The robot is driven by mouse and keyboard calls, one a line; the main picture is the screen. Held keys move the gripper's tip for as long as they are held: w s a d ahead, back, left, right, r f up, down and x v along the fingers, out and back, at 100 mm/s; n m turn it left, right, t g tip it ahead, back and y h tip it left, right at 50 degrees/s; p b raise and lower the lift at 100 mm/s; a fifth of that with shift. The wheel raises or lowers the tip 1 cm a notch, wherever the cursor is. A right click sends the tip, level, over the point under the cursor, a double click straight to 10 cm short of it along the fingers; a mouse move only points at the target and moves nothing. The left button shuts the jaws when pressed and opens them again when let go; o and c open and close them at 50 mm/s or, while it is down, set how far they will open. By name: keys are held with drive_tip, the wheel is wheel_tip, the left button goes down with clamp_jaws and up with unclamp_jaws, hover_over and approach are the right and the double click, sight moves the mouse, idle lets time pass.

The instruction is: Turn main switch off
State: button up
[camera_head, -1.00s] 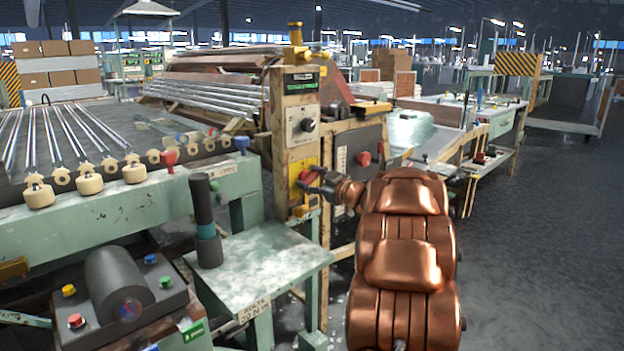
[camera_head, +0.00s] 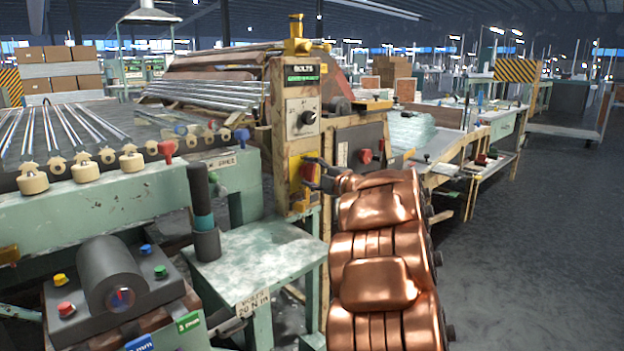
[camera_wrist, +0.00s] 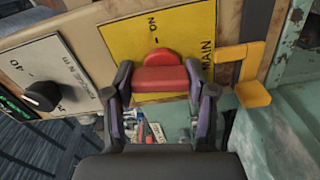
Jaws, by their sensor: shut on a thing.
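The red main switch (camera_wrist: 160,78) sits on a yellow panel (camera_wrist: 115,40) marked MAIN and ON in the wrist view. My gripper (camera_wrist: 161,84) has one dark finger on each side of the switch's red handle and is shut on it. In the head view the red switch (camera_head: 308,172) and yellow panel (camera_head: 294,166) show low on the wooden post, with my gripper (camera_head: 316,172) at the switch from the right. The fingers hide part of the handle there.
A yellow bracket (camera_wrist: 243,75) juts out close beside the fingers. A black dial (camera_head: 308,118) is above the yellow panel and a red knob (camera_head: 366,156) is on a grey box to the right. A green side table (camera_head: 250,255) stands below, left of my arm.

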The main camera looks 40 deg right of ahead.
drive_tip(key=shift+f+n+b, duration=0.1)
drive_tip(key=shift+n+b, duration=0.45)
drive_tip(key=shift+n, duration=0.55)
drive_tip(key=o, duration=1.2)
drive_tip(key=shift+c, duration=0.2)
drive_tip(key=s, duration=1.2)
drive_tip(key=shift+a, duration=0.15)
